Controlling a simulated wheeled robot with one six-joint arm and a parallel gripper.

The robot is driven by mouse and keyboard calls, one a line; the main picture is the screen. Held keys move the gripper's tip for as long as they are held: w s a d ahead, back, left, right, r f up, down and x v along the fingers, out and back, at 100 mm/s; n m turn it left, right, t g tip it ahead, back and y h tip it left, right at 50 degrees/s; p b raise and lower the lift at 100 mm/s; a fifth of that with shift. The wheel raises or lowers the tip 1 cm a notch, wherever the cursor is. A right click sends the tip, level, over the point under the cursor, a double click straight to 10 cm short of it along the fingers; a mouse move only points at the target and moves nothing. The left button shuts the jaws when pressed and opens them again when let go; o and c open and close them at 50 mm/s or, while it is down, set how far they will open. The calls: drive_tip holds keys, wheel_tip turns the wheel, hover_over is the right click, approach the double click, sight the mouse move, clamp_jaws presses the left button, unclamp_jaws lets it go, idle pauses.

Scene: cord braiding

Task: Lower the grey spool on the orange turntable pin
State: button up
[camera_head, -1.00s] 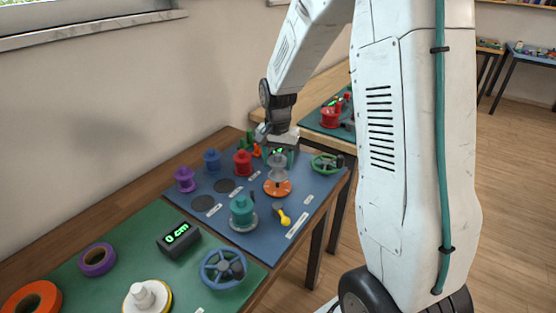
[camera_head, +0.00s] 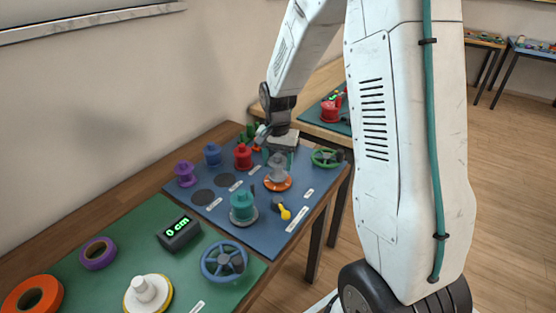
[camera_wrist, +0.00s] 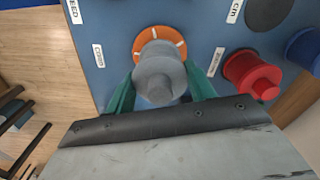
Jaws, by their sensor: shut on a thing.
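The grey spool (camera_head: 278,172) is between the fingers of my gripper, and it also shows in the wrist view (camera_wrist: 158,76). My gripper (camera_wrist: 160,88) is shut on it, with a green finger on each side. The orange turntable (camera_head: 277,184) is a disc with white marks on the blue mat. In the wrist view the turntable (camera_wrist: 143,40) shows beyond the spool and is partly covered by it. The spool is over the turntable in the head view; its pin is hidden, and I cannot tell whether the spool touches the disc.
A red spool (camera_head: 243,158), a blue spool (camera_head: 212,155) and a purple spool (camera_head: 185,174) stand on the blue mat (camera_head: 262,236). A teal spool (camera_head: 243,206) stands nearer. A green handwheel (camera_head: 325,158) and a yellow-handled crank (camera_head: 284,211) are close by.

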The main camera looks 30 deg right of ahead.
drive_tip(key=shift+f, duration=0.15)
drive_tip(key=shift+f, duration=0.6)
drive_tip(key=o, duration=1)
drive_tip(key=shift+r, duration=4.05)
drive_tip(key=shift+s, duration=0.1)
